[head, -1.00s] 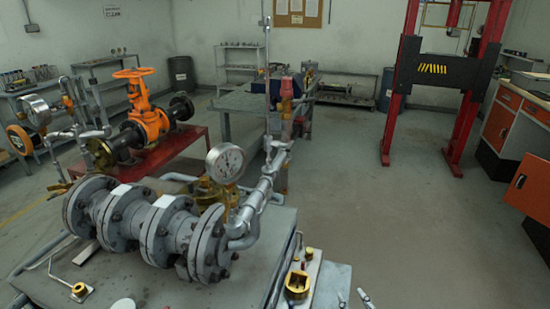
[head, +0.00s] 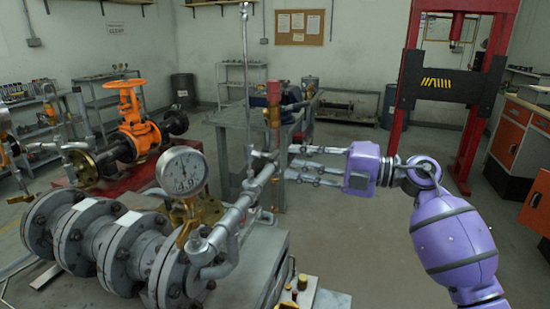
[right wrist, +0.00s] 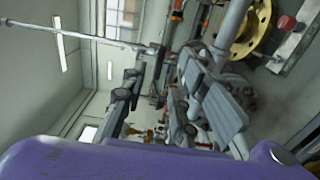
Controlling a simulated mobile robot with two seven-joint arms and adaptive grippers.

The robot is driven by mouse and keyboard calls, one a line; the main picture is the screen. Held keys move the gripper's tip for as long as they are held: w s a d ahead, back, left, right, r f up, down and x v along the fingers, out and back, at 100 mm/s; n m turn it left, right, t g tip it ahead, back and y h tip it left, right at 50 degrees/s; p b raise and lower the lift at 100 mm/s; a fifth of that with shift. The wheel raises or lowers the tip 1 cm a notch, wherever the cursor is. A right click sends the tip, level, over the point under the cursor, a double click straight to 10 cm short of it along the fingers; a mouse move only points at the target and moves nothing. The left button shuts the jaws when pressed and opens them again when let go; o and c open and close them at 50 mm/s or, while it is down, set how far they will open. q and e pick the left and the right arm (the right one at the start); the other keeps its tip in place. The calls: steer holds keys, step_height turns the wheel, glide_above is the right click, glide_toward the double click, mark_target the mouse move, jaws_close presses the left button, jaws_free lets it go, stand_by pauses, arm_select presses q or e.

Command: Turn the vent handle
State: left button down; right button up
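A tall thin metal rod (head: 246,95) rises from a fitting on the slanted silver pipe (head: 240,208). It may be the vent handle, but I cannot tell for sure. My right gripper (head: 289,162) comes in from the right with its fingers spread and nothing between them. Its fingertips point left at the upper end of the pipe, a little right of the rod's foot, apparently without gripping it. In the right wrist view the open fingers (right wrist: 163,68) show below the rod (right wrist: 80,35), which enters from the upper left. My left gripper is out of view.
A round pressure gauge (head: 182,172) and a grey flanged pipe body (head: 90,232) stand left of the pipe. An orange gate valve (head: 136,115) is farther back. A grey table (head: 228,116) stands behind the pipe. Open floor lies right of centre, before the red press frame (head: 470,130).

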mark_target(277, 157)
steer(key=x, duration=0.6)
steer(key=shift+a+p, duration=0.1)
steer(key=shift+p, duration=0.2)
steer(key=shift+c, duration=0.6)
jaws_close()
